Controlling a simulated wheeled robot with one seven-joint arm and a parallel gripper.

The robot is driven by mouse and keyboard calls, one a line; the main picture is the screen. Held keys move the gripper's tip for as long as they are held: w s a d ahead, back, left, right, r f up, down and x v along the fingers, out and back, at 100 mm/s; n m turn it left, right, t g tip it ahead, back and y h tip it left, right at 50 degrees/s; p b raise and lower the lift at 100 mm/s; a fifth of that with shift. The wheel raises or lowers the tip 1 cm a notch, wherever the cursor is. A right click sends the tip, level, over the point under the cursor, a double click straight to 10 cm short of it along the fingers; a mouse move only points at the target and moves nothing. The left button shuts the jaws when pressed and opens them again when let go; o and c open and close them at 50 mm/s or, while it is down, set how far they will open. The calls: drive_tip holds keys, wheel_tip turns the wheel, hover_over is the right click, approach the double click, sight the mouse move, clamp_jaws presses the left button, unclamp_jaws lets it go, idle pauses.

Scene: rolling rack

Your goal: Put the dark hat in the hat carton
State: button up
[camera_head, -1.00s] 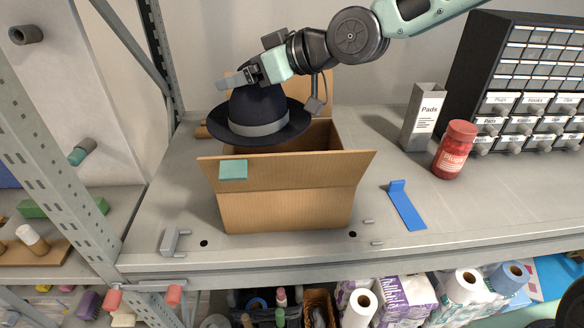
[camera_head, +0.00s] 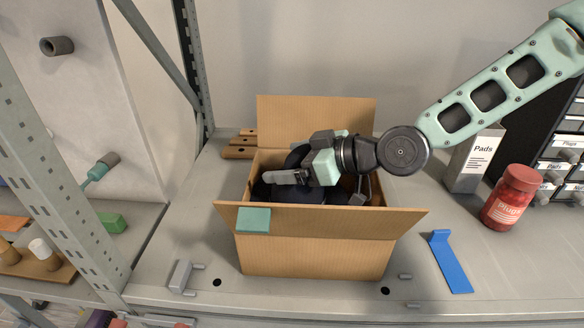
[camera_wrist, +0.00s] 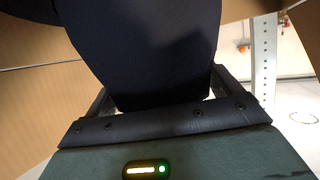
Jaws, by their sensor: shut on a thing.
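The dark hat (camera_head: 297,195) is inside the open hat carton (camera_head: 315,248), mostly below its rim. My gripper (camera_head: 285,177) reaches in over the carton and is shut on the hat. The carton is brown cardboard with a teal patch on its front flap, and its flaps stand open. In the wrist view the hat's dark cloth (camera_wrist: 145,50) fills the space between the fingers, and the carton's inner wall (camera_wrist: 35,95) shows at left. The front wall and my gripper hide the hat's lower part, so I cannot tell whether it touches the bottom.
The carton stands on a grey shelf. A blue bracket (camera_head: 450,262), a red jar (camera_head: 511,198) and a Pads box (camera_head: 474,160) are to its right. Wooden pieces (camera_head: 239,146) lie behind at left. A grey metal clip (camera_head: 180,277) lies at front left.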

wheel_tip(320, 180, down, 2)
drive_tip(key=shift+f+b, duration=0.35)
drive_tip(key=shift+f, duration=0.1)
drive_tip(key=shift+f, duration=0.2)
drive_tip(key=o, duration=1)
drive_tip(key=shift+o, duration=0.2)
drive_tip(key=shift+d+r+p, duration=0.15)
drive_tip(key=shift+r+p, duration=0.4)
drive_tip(key=shift+r, duration=0.3)
drive_tip(key=v, duration=1.1)
drive_tip(key=shift+s+d, duration=0.15)
drive_tip(key=shift+d, duration=0.1)
